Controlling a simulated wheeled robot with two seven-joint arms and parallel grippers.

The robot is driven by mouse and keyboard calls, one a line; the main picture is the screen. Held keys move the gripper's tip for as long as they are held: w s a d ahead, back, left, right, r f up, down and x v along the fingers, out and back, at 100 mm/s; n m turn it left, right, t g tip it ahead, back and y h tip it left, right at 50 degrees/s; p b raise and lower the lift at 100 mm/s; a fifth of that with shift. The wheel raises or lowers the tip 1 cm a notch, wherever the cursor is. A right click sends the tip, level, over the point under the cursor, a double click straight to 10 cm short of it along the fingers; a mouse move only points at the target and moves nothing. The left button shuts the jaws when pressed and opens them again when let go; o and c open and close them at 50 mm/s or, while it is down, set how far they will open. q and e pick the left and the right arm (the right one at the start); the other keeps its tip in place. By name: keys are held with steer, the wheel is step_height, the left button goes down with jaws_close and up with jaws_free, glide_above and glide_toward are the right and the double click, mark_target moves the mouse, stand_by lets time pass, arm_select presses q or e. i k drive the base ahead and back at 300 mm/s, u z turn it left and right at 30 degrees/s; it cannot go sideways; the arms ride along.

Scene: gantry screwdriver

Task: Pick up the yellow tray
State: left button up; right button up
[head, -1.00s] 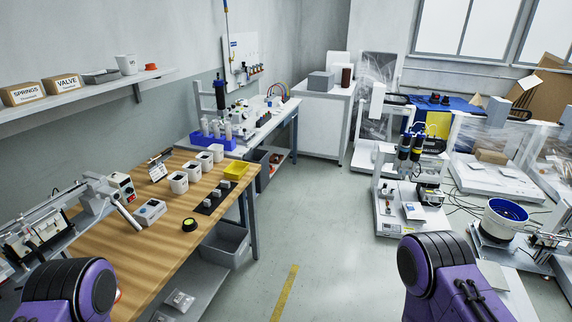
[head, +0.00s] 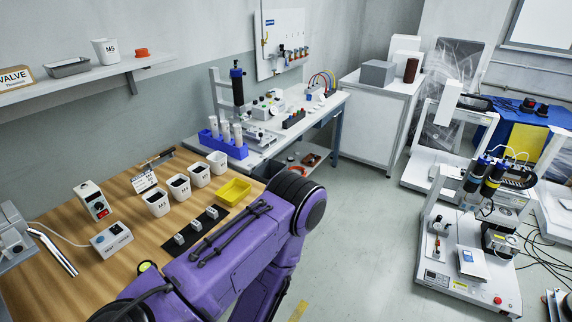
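The yellow tray (head: 233,191) is a small, shallow open box. It sits on the wooden workbench (head: 125,187) near its far right corner, to the right of a row of white cups and behind a black mat. It looks empty from here. A purple arm of mine reaches across the front of the bench, its elbow just right of the tray. Neither of my grippers shows in the head view, so I cannot see what they hold.
White cups (head: 199,174) stand left of the tray. A black mat (head: 205,229) with small grey blocks lies in front of it. A blue rack (head: 222,146) with white bottles stands behind. A gantry machine (head: 470,255) stands at right. The floor between is clear.

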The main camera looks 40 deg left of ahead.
mark_target(235, 191)
steer(key=u, duration=0.1)
steer(key=i, duration=1.3)
steer(key=u, duration=0.95)
steer(key=i, duration=0.75)
steer(key=u, duration=0.95)
